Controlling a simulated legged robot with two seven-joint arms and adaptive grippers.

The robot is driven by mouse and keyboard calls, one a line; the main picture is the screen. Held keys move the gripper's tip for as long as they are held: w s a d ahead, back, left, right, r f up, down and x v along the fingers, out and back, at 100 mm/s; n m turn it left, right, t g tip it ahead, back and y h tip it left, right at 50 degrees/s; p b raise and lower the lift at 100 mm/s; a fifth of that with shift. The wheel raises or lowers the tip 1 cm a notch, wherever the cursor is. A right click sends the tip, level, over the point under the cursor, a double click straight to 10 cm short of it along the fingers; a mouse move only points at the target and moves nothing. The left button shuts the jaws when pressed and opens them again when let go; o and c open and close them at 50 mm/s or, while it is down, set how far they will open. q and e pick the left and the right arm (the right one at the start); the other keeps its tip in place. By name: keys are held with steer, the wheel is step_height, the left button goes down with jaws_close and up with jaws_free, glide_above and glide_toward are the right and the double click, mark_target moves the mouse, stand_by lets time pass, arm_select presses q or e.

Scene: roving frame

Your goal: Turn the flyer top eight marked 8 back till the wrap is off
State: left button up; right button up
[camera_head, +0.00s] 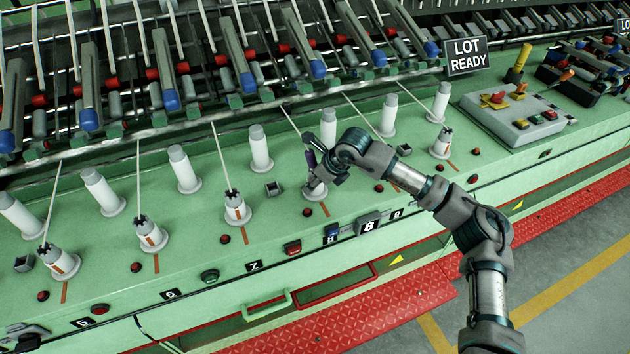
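A row of white flyers with dark notched tops stands on the green machine bed. The raised sign marked 8 (370,226) is on the front edge. The flyer in line with it (316,190) stands upright, a pale strand coming down toward its top. My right gripper (312,168) is at that flyer's top, its fingers close around or against it. The gripper hides most of the top, so the wrap there and the finger gap cannot be made out. A dark part of my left gripper (22,336) shows at the bottom left corner, cut by the frame edge.
Neighbouring flyers (237,209) and (441,143) stand close on both sides, with white bobbins behind. Drafting arms with blue ends (248,83) overhang the back. A LOT READY sign (467,56) and a control box (513,113) are at right. Red treadplate (390,310) lies below.

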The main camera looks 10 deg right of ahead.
steer(key=n+g+y, duration=0.1)
steer(key=n, duration=0.2)
steer(key=n+g+p, duration=0.1)
steer(key=n, duration=0.2)
steer(key=shift+n+g+y, duration=0.3)
steer(key=shift+g+y, duration=0.1)
steer(key=n+g, duration=0.2)
steer(key=n, duration=0.1)
steer(key=shift+n, duration=0.3)
steer(key=o, duration=1.7)
steer(key=shift+d, duration=0.1)
